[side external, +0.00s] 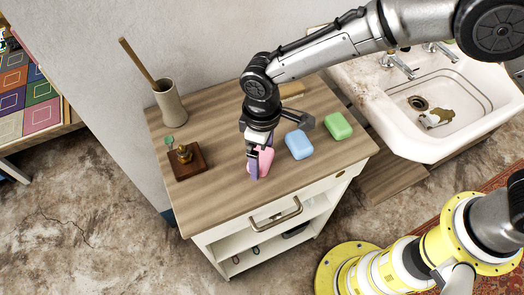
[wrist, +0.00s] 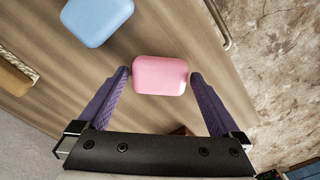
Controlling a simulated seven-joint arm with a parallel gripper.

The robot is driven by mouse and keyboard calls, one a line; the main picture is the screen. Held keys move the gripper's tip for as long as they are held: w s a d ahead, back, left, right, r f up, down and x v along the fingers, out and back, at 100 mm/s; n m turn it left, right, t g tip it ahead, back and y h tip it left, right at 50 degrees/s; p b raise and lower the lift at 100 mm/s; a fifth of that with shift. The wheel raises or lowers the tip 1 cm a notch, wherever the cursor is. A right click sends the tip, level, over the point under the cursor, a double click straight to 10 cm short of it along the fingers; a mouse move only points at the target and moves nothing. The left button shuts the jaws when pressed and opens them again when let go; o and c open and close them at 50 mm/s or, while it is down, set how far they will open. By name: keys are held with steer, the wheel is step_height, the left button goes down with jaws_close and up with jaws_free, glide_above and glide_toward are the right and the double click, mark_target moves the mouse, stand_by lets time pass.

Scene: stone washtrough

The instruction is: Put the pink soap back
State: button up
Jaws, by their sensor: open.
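The pink soap (wrist: 160,75) lies on the wooden top of a small cabinet (side external: 215,203). In the wrist view it sits between the tips of my two purple fingers, with a narrow gap to each side. My gripper (wrist: 160,76) is open around it and points down at it. In the side external view the soap (side external: 267,160) is partly hidden behind my gripper (side external: 256,166). A blue soap (side external: 299,145) and a green soap (side external: 338,126) lie to its right in that view. No soap dish is clearly visible.
A beige vase with a wooden stick (side external: 172,110) and a brown block with a small figure (side external: 187,163) stand at the left of the cabinet top. A brush (side external: 291,90) lies at the back. A white sink (side external: 440,110) adjoins on the right.

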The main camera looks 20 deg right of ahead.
mark_target(262, 157)
step_height(262, 157, up, 12)
steer(key=f, duration=0.1)
steer(key=d+r+m, duration=0.2)
steer(key=d+r, duration=0.5)
steer(key=d, duration=0.1)
steer(key=s+d+r+m+t+y, duration=0.1)
steer(key=s+d+r, duration=0.2)
steer(key=d, duration=0.4)
steer(key=s+d+r+m+t, duration=0.2)
steer(key=d+r, duration=0.1)
steer(key=d, duration=0.3)
steer(key=s+d+f+m+t+h, duration=0.1)
steer(key=s+d+f+m+t, duration=0.1)
steer(key=s+d, duration=1)
steer(key=shift+s+f+m+t, duration=0.3)
steer(key=shift+s+f+m, duration=0.35)
steer(key=shift+s+m, duration=0.4)
